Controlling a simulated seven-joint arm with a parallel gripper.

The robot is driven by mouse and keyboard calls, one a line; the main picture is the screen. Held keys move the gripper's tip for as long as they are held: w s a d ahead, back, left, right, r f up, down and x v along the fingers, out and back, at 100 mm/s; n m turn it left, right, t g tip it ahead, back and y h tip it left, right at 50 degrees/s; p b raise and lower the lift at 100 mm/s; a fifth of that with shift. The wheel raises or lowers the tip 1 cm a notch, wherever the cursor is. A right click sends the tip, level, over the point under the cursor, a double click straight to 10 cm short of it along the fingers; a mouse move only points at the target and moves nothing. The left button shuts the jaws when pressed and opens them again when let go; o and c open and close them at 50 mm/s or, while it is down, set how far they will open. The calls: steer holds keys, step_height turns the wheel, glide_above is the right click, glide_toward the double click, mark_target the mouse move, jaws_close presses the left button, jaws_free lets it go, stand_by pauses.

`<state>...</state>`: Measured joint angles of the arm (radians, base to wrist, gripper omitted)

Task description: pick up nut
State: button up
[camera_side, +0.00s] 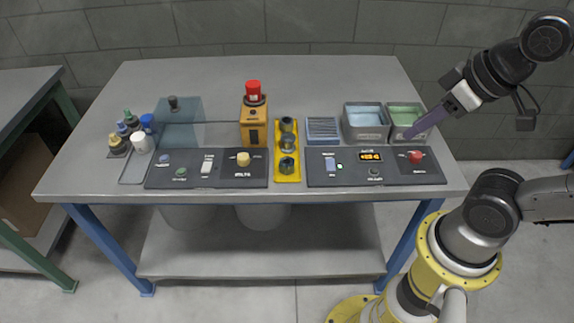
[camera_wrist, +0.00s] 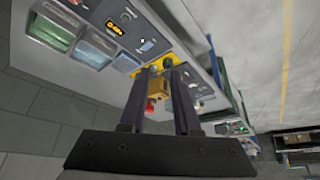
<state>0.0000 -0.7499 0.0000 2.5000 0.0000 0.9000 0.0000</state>
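No part is plainly recognisable as a nut. A yellow holder (camera_side: 296,178) near the middle of the table carries several dark round pieces, one of them at its front (camera_side: 287,165); they are too small to tell which is a nut. The holder also shows in the wrist view (camera_wrist: 139,60), beyond my fingertips. My gripper (camera_side: 410,135) has long dark fingers and hangs over the right side of the table, near the green bin and right panel, well right of the holder. In the wrist view my gripper (camera_wrist: 159,72) has its fingers apart with nothing held between them.
A grey-blue bin (camera_side: 366,137) and a green bin (camera_side: 407,134) stand back right. Control panels (camera_side: 222,181) (camera_side: 340,180) line the front edge. An orange box with a red top (camera_side: 254,122) stands left of the holder. Bottles (camera_side: 138,143) cluster at left. The rear middle is clear.

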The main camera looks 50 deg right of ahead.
steer(key=o, duration=0.8)
